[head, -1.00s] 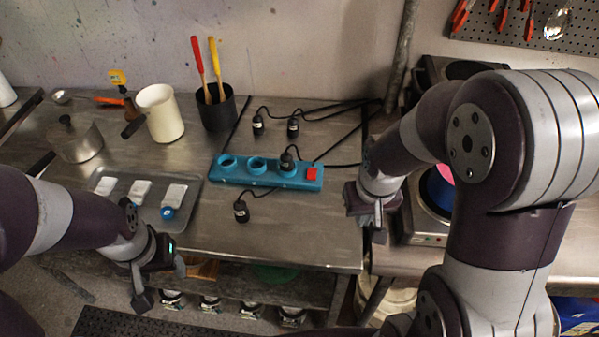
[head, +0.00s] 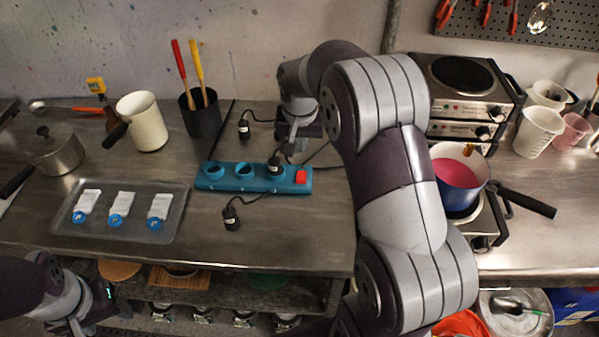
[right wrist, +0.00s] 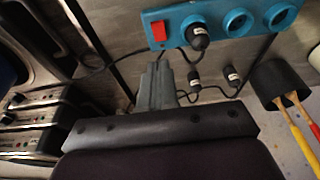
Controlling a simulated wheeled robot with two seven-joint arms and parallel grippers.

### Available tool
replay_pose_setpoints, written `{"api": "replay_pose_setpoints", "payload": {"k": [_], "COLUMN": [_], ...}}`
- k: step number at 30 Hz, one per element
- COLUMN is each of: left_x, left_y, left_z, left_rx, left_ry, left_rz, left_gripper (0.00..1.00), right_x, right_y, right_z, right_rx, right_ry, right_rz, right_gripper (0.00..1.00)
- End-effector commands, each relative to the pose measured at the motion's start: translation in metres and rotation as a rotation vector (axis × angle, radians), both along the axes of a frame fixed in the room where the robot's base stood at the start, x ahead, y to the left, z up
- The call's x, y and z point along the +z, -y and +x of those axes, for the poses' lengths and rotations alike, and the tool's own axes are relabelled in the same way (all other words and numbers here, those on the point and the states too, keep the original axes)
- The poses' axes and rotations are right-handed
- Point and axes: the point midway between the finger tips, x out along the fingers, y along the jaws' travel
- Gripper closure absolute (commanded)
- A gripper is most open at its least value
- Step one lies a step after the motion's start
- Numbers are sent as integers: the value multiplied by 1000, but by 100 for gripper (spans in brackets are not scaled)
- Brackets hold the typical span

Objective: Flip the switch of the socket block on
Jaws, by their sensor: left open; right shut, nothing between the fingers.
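The blue socket block (head: 228,184) lies on the steel table, with round sockets in a row and a red switch (head: 301,177) at its right end. A black plug (head: 276,167) sits in the socket nearest the switch. I cannot tell whether the switch is on. My left gripper (head: 88,326) is open, low at the front left, partly cut off.
Loose black plugs lie in front of the block (head: 231,215) and behind it (head: 244,129), with cables around. A tray (head: 180,222) is left of the block, a black utensil cup (head: 201,118) behind. A hotplate with a blue pot (head: 459,170) is at right.

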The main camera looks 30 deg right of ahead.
Motion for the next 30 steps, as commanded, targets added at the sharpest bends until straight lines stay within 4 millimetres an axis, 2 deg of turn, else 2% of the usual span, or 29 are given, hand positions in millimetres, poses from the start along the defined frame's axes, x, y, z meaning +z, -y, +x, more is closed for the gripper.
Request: {"api": "replay_pose_setpoints", "payload": {"k": [12,18,24,30], "left_x": [15,22,23,23], "left_y": [0,0,0,0], "left_z": [0,0,0,0], "left_rx": [0,0,0,0], "left_ry": [0,0,0,0], "left_rz": [0,0,0,0], "left_gripper": [39,39,39,39], "right_x": [-84,-114,-126,-127], "right_y": [11,9,8,8], "right_z": [16,14,13,13], "right_rx": [0,0,2,1], "right_ry": [-5,-3,-1,-1], "right_rz": [1,2,0,0], "right_gripper": [100,100,100,100]}}
